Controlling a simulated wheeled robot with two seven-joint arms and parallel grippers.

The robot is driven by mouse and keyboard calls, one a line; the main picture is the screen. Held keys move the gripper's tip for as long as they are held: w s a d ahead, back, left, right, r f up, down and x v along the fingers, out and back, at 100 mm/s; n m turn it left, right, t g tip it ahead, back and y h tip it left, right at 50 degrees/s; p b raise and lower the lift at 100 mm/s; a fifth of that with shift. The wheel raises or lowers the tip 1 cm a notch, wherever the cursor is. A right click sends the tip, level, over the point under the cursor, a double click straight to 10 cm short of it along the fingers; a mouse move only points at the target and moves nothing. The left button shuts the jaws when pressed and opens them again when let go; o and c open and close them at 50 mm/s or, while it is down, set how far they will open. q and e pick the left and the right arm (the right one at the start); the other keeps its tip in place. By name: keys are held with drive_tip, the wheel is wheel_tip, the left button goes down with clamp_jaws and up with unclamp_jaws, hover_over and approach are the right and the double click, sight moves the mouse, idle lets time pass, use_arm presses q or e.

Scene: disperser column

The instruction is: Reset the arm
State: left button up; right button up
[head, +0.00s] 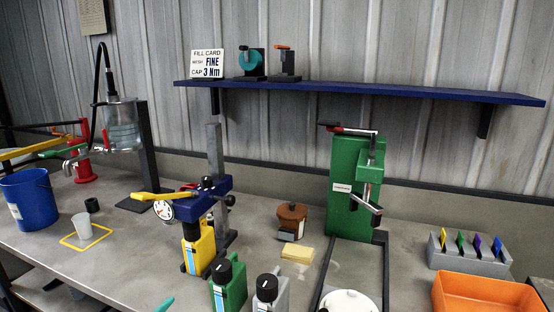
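Neither of my grippers can be made out in the head view. The task's arm is not clearly identifiable. A grey column (215,150) stands mid-bench with a blue head (207,197), a yellow lever (150,196) pointing left and a round dial gauge (164,210). A yellow canister (199,250) is under the blue head; whether they touch is unclear. A green stand (343,180) to the right carries a red-and-metal crank handle (350,130) on top.
Left are a blue bucket (30,202), a white cup (81,225) and a clear vessel (121,128). Green (229,286) and grey (266,293) canisters stand in front. Right are an orange tray (487,302) and a grey tag holder (468,258). A blue shelf (360,92) crosses the wall.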

use_arm(q)
drive_tip(key=s+d+f+n+g+y, duration=0.1)
drive_tip(key=s+f+n+g, duration=0.35)
drive_tip(key=s, duration=0.45)
drive_tip(key=s+f+n+g+y, duration=0.1)
drive_tip(key=s+f+n+g, duration=0.35)
drive_tip(key=s, duration=0.35)
drive_tip(key=s+d+f+n+g+y, duration=0.1)
drive_tip(key=s+f+n+g, duration=0.3)
drive_tip(key=s, duration=0.5)
wheel_tip(320, 180, down, 27)
drive_tip(key=s+p, duration=0.2)
drive_tip(key=s, duration=0.1)
drive_tip(key=s+a+f+g+p, duration=0.1)
drive_tip(key=s+a+f, duration=0.2)
drive_tip(key=s+f, duration=1)
drive_tip(key=shift+s+a+g, duration=0.15)
drive_tip(key=shift+s+g, duration=0.25)
drive_tip(key=shift+s, duration=0.85)
use_arm(e)
drive_tip(key=r, duration=0.3)
drive_tip(key=shift+s+a, duration=0.15)
drive_tip(key=shift+s, duration=0.15)
drive_tip(key=shift+a, duration=0.15)
